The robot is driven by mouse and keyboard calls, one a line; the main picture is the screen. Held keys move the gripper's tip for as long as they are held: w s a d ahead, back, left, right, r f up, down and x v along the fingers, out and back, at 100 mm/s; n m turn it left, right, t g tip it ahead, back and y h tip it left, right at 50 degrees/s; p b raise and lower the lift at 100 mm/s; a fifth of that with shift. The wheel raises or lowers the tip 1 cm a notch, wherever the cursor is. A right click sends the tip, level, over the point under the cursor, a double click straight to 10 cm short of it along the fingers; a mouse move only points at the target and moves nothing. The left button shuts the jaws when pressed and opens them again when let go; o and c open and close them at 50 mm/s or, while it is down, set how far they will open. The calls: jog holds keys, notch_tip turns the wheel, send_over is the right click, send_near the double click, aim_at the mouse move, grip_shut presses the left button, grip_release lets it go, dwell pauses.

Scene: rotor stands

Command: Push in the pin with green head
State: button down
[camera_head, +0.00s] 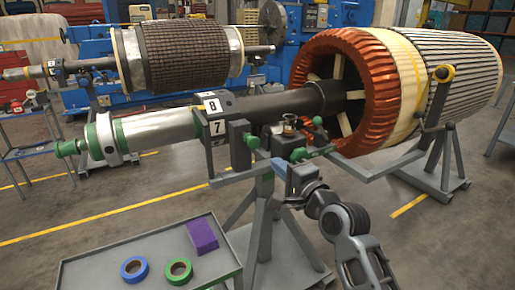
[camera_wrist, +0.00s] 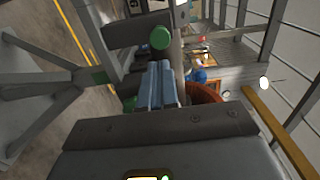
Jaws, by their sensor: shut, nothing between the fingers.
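Several green-headed pins show on the rotor stand's fixture in the head view. One green head (camera_head: 252,141) is beside the post under the shaft, and another (camera_head: 299,154) is farther right. My gripper (camera_head: 278,164) is between them, low at the fixture's bar. In the wrist view, my gripper's blue-grey fingers (camera_wrist: 163,80) are shut together and empty. A round green head (camera_wrist: 160,38) faces the camera just beyond the fingertips, with a small visible gap. I cannot tell which head-view pin this is. Its shank is hidden.
A large rotor with copper windings (camera_head: 350,100) rests on the grey stand (camera_head: 265,225). A grey cart (camera_head: 100,265) at lower left holds blue tape (camera_head: 134,269), green tape (camera_head: 178,269) and a purple block (camera_head: 202,235). Fixture bars crowd the space around my gripper.

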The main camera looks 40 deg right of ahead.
aim_at(254, 143)
jog(key=p+x, duration=0.1)
jog(key=x, duration=0.9)
jog(key=shift+w, duration=0.25)
jog(key=x, duration=0.3)
jog(key=shift+w+d+f, duration=0.1)
jog(key=shift+w, duration=0.3)
